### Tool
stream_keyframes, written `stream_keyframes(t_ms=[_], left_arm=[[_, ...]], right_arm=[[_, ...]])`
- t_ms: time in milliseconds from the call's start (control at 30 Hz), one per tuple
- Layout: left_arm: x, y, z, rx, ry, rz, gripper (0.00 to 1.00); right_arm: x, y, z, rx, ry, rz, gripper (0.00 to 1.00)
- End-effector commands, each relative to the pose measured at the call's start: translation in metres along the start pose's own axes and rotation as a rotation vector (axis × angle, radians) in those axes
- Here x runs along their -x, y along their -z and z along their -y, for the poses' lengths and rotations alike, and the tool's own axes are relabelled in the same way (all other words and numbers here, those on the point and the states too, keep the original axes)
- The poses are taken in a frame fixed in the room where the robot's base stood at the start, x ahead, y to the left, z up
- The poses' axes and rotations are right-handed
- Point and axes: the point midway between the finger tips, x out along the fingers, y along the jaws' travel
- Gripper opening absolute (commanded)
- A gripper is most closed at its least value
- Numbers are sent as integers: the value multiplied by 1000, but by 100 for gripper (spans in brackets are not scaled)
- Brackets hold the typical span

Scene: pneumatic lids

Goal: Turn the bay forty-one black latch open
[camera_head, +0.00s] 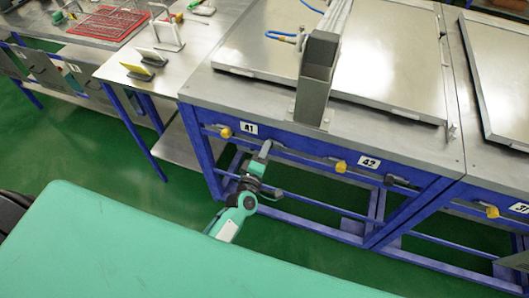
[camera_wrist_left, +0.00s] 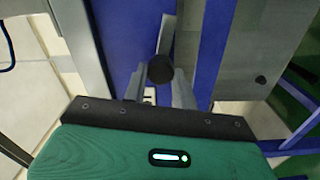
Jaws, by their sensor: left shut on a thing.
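The bay forty-one label (camera_head: 250,128) is on the blue front rail of the metal table, with a yellow knob (camera_head: 226,132) to its left. My left gripper (camera_head: 265,149) is at the rail just right of and below this label. In the left wrist view, my left gripper (camera_wrist_left: 161,88) is shut on the black latch (camera_wrist_left: 160,68), whose dark round end shows between the fingers. In the head view the gripper mostly hides this latch. The latch's exact turn angle is hard to tell. My right gripper is not in view.
The bay forty-two label (camera_head: 368,162) and another yellow knob (camera_head: 340,167) are farther right on the same rail. A grey post (camera_head: 316,82) stands at the table's front edge above the rail. Blue legs and lower bars (camera_head: 310,215) are below.

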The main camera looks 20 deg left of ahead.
Motion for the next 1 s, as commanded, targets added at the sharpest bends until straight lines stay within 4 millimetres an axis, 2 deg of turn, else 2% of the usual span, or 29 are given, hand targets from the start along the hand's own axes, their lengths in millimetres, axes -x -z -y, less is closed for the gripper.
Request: stream_keyframes(t_ms=[400,967,1000], left_arm=[[0,0,1,186,0,-1,5],[0,0,1,211,0,-1,5],[0,0,1,211,0,-1,35]], right_arm=[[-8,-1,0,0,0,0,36],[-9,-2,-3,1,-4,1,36],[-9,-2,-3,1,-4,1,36]])
